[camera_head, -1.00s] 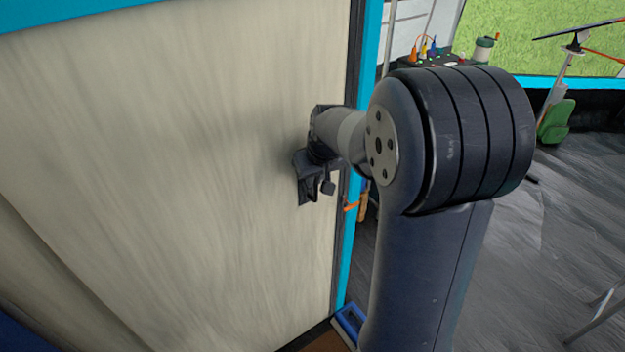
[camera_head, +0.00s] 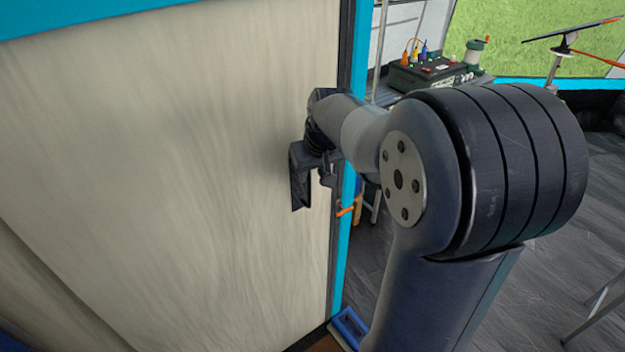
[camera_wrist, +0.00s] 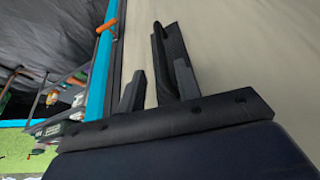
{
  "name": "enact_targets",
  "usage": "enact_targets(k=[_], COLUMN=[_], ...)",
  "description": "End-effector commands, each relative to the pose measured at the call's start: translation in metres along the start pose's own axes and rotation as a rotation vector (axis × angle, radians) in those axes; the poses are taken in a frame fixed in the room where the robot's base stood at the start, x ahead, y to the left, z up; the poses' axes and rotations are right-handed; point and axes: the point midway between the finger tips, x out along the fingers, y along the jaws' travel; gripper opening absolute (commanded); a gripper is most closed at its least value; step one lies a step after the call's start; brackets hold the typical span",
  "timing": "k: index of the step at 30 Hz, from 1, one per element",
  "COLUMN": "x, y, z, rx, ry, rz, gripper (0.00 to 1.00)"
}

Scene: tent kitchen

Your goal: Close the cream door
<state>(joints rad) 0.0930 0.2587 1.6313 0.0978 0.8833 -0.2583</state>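The cream door (camera_head: 150,180) fills the left of the head view and stands almost in line with its blue frame (camera_head: 351,120). A dark strip runs along the door's right edge. My gripper (camera_head: 312,182) is at the door's face near that edge, and I cannot tell if it touches. In the wrist view the door (camera_wrist: 240,60) lies beyond my gripper (camera_wrist: 158,80), whose two dark fingers stand apart. A dark upright bar shows between and beyond the fingers, close against the door. It may be a handle; I see no firm hold on it.
A dark case with coloured plugs (camera_head: 432,72) sits on a bench beyond the frame. A green-and-white canister (camera_head: 475,52) stands beside it. A blue object (camera_head: 347,326) lies on the floor by the frame's foot.

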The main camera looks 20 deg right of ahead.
Motion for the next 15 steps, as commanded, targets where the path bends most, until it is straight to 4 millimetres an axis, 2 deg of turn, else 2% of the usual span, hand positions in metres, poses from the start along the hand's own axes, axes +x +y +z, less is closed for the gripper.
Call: enact_targets(k=[1,6,9,15], x=[-0.012,-0.04,-0.05,-0.056], y=[0.001,0.001,0.0,0.0], z=[-0.001,0.0,0.0,0.001], rx=[0.001,0.001,0.001,0.001], ry=[0.005,0.003,0.002,0.0], rz=[0.001,0.001,0.001,0.0], gripper=[0.33,0.33,0.33,0.33])
